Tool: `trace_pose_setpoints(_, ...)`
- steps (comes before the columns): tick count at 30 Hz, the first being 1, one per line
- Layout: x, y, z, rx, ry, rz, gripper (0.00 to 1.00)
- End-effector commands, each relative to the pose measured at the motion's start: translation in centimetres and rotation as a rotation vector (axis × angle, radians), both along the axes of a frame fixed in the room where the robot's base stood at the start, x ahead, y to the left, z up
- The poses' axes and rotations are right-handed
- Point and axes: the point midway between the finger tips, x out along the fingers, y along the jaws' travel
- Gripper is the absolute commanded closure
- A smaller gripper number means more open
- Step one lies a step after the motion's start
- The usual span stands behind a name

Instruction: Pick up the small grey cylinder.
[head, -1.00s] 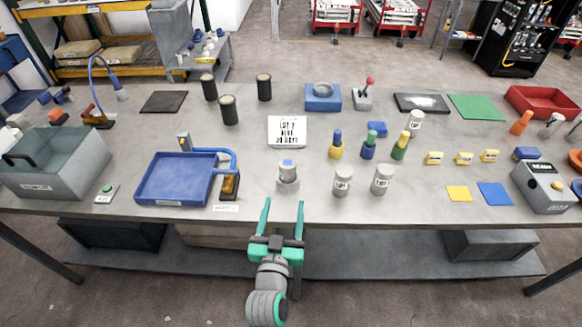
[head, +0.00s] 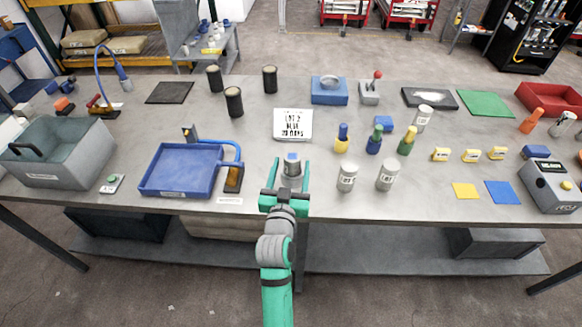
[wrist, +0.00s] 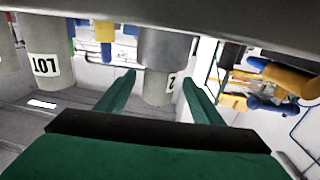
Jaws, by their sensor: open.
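The small grey cylinder (head: 292,169) stands upright near the table's front edge, with a blue patch at its top. In the wrist view, which looks upside down, its narrower part (wrist: 157,88) shows below a wider grey part (wrist: 165,49). My gripper (head: 290,174) is open, reaching over the front edge with one finger on each side of the cylinder. In the wrist view, my green fingers (wrist: 158,79) flank the narrower part with a visible gap on both sides. The cylinder's lower part is hidden by my gripper in the head view.
Two grey labelled canisters (head: 347,177) (head: 387,175) stand close to the right. A white sign (head: 293,124) stands behind. The table (head: 262,147) is clear just behind the cylinder.

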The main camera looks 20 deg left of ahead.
Motion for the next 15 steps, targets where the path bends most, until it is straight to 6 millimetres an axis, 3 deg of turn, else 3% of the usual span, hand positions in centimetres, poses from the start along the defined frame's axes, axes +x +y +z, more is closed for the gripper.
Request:
trace_pose_setpoints(5, 1.8, 0.3, 0.0, 0.0, -0.001, 0.0, 0.39)
trace_pose_setpoints(13, 2.0, 0.6, 0.0, 0.0, 0.0, 0.004, 0.39)
trace_pose_setpoints(14, 2.0, 0.7, 0.0, 0.0, 0.0, 0.004, 0.42)
trace_pose_setpoints(15, 2.0, 0.7, 0.0, 0.0, 0.0, 0.004, 0.51)
